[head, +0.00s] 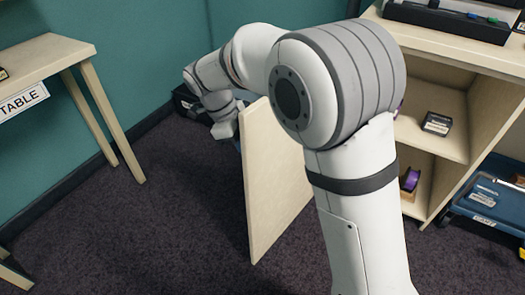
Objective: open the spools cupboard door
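The cupboard door (270,185) is a pale wooden panel. It stands swung well out from the pale wooden cupboard (478,120), upright over the carpet, and its hinge side is hidden behind my arm. The cupboard's inside shows, with a purple spool (410,180) in the lower compartment and a small dark labelled box (437,123) on the shelf above. My arm reaches across the view, and my gripper (226,128) is at the far side of the door, by its upper left edge. Its fingertips are hidden, so I cannot tell whether it touches the door.
A dark tray (450,18) sits on the cupboard top. A pale table (42,58) stands at left, and a dark case (188,103) lies by the teal wall. Carpet between table and door is clear.

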